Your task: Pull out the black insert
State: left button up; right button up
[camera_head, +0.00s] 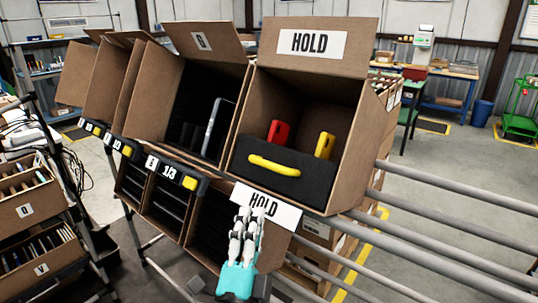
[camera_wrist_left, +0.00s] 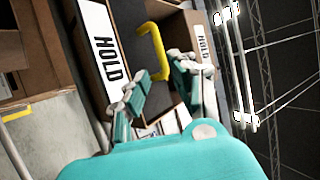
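The black insert (camera_head: 290,181) stands in the open HOLD carton (camera_head: 345,145), with a curved yellow handle (camera_head: 273,166) across its front. My left gripper (camera_head: 249,211) is in front of the carton's lower HOLD label (camera_head: 285,212), lower in the picture than the handle. In the left wrist view the gripper (camera_wrist_left: 158,68) is open, its two fingers apart. The yellow handle (camera_wrist_left: 157,42) shows beyond the fingertips, with the dark insert (camera_wrist_left: 132,38) beside it. I see nothing held, and whether the fingers touch the handle I cannot tell. My right gripper is out of view.
A red item (camera_head: 279,131) and a yellow item (camera_head: 324,145) stick up behind the insert. Another tilted carton (camera_head: 185,88) with a grey slab (camera_head: 215,127) stands to the left. Metal rails (camera_head: 450,203) run to the right. A cart with boxes (camera_head: 28,209) stands at far left.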

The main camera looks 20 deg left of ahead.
aim_at(267, 165)
pick_arm(q)
jog(key=p+x, duration=0.5)
jog(key=x, duration=0.7)
jog(key=shift+w+r, duration=0.1)
jog(key=shift+w, duration=0.05)
jog(key=shift+w+r, duration=0.2)
jog(key=shift+w, duration=0.45)
jog(key=shift+c, duration=0.3)
grip_shut()
jog(key=shift+f, duration=0.1)
